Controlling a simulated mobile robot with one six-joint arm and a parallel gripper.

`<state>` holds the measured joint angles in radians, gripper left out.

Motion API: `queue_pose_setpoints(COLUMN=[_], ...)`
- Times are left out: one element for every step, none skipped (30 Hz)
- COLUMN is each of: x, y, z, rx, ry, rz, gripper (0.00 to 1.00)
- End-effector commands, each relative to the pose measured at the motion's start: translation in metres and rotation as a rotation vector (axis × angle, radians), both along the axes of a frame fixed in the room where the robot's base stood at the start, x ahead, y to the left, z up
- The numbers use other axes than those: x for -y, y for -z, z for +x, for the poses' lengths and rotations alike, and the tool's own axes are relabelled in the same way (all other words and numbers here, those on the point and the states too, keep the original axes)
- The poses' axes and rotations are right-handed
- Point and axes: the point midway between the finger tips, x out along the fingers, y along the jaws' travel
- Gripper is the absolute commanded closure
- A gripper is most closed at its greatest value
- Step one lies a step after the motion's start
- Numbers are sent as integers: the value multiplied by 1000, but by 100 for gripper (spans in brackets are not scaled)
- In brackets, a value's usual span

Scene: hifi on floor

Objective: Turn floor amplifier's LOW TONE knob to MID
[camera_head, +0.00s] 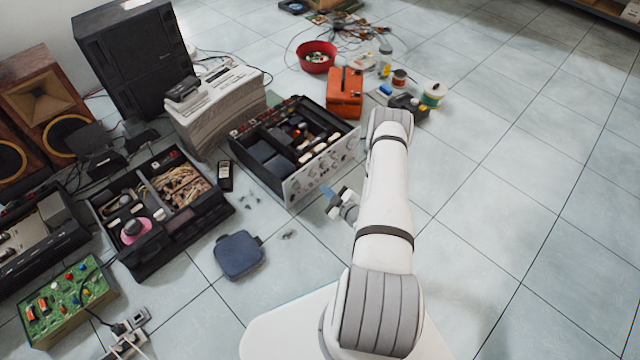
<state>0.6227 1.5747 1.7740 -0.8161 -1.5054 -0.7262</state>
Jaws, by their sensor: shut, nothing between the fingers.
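The floor amplifier (262,160) is an open-topped black chassis in the middle of the view, with its inner parts showing. Its silver front panel (312,176) faces the lower right and carries a row of small round knobs. The labels are too small to read, so I cannot tell which knob is LOW TONE or where it points. My gripper (328,194) is small in the picture, in front of the panel's lower middle, its bluish fingertips towards the panel. It is shut and empty. I cannot tell whether it touches the panel.
An orange box (345,90) and a red bowl (317,56) stand behind the amplifier. Another open chassis (150,240) lies left, with a dark blue pouch (239,255) and a handheld meter (225,175) nearby. The tiled floor (510,200) at right is clear.

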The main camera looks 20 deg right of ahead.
Motion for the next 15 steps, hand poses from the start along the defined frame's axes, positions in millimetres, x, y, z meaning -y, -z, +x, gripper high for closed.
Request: queue_pose_setpoints(x=[-2, -3, -4, -6, -7, -9, -10, -12, -14, -15, -16, -18, -19, -21, -22], y=[3, 4, 6, 7, 8, 11, 12, 14, 16, 17, 19, 20, 22, 22, 23], z=[6, 10, 16, 21, 27, 35, 42, 48, 57, 63, 69, 77, 83, 89, 96], rx=[2, 2, 3, 4, 4, 4, 3, 4, 4, 3, 3, 4, 3, 2, 3], ry=[-3, -3, -4, -5, -5, -5, -6, -5, -5, -6, -5, -5, -5, -4, -4], rz=[-1, -2, -3, -2, -2, -3, -3, -2, -2, -3, -3, -2, -4, -3, -2], gripper=[100, 100, 100, 100, 100, 100, 100, 100, 100, 100, 100, 100, 100, 100, 100])
